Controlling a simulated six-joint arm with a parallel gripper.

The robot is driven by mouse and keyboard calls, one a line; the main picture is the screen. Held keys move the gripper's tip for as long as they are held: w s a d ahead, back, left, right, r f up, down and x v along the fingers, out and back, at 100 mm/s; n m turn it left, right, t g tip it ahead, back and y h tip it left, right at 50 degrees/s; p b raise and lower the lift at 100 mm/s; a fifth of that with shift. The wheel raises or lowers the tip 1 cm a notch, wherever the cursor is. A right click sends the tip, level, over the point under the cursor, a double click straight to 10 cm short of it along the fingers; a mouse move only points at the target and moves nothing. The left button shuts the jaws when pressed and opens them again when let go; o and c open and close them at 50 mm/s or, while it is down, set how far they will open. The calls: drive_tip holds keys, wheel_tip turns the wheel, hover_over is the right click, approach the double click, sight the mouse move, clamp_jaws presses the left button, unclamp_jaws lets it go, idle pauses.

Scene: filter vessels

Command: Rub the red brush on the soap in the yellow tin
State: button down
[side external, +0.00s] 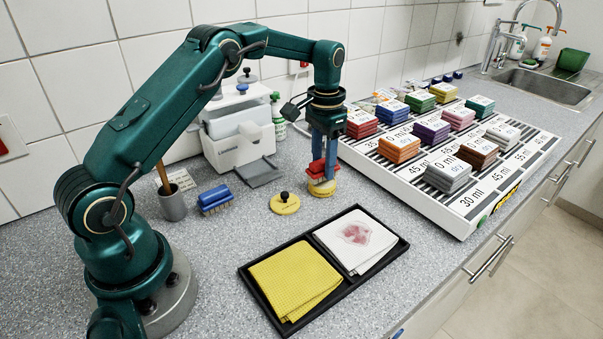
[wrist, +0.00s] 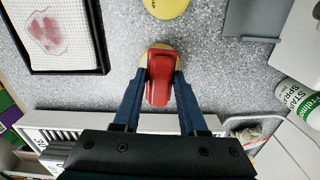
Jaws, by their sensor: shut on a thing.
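The red brush (side external: 318,169) is held between the blue fingers of my gripper (side external: 323,160), which points down. In the wrist view the red brush (wrist: 159,80) sits between the two fingertips (wrist: 158,82). Directly under it is the round yellow tin (side external: 321,188), mostly covered by the brush. A bit of the tin's rim shows in the wrist view (wrist: 146,57). The brush's lower end is at the tin's opening; the bristles and the soap are hidden, so I cannot tell whether they touch. The yellow lid (side external: 285,204) with a black knob lies on the counter beside the tin.
A black tray (side external: 341,290) holds a yellow cloth (side external: 296,277) and a stained white cloth (side external: 356,241). A blue brush (side external: 215,200) and a grey cup (side external: 173,205) stand left. A white rack (side external: 455,222) of coloured stacks is close at right; a white dispenser (side external: 231,150) stands behind.

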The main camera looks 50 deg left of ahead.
sight(323, 160)
drive_tip(key=shift+f, duration=0.65)
idle(1.6)
drive_tip(key=shift+r, duration=3.6)
drive_tip(key=shift+w+d+r, duration=0.1)
drive_tip(key=shift+r, duration=0.45)
drive_tip(key=s+d+r, duration=0.2)
drive_tip(key=s+r, duration=0.1)
drive_tip(key=s, duration=0.3)
drive_tip(key=s+d+r, duration=0.2)
drive_tip(key=s+r, duration=0.1)
drive_tip(key=s, duration=0.4)
drive_tip(key=shift+s+d+n, duration=0.3)
drive_tip(key=shift+d+n, duration=0.1)
